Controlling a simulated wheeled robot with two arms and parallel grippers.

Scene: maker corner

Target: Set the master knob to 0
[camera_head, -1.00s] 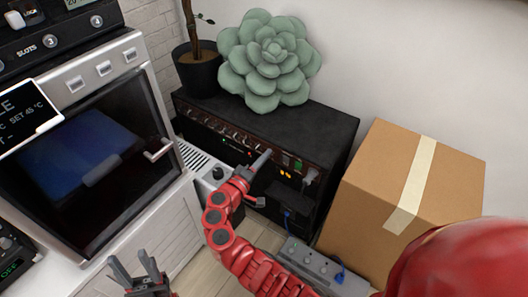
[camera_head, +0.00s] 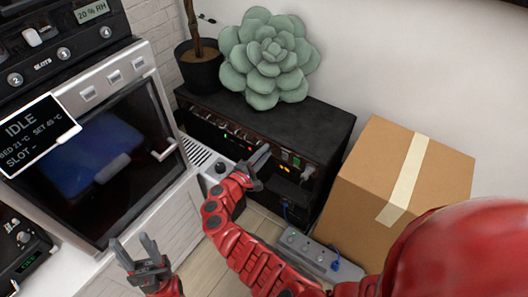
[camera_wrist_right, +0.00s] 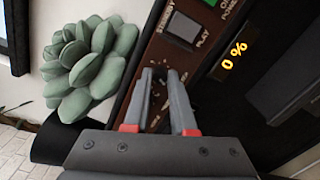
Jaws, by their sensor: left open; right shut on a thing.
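The amplifier (camera_head: 320,128), a black cabinet with a brown front panel and a row of knobs, stands by the wall. My right gripper (camera_head: 264,152) is at its front panel. In the right wrist view the right gripper (camera_wrist_right: 160,74) is shut around a small dark knob beside pale dial marks; the fingers hide most of it. I cannot read the knob's label or its pointer. An orange display (camera_wrist_right: 234,56) beside it reads "0 %". My left gripper (camera_head: 131,242) is open and empty, low in front of the white cabinet.
A switch labelled STANDBY and PLAY (camera_wrist_right: 184,28) is close to the fingers. A cardboard box (camera_head: 360,185) is to the right, a grey power strip (camera_head: 312,252) on the floor. An oven-like machine (camera_head: 95,165) is left.

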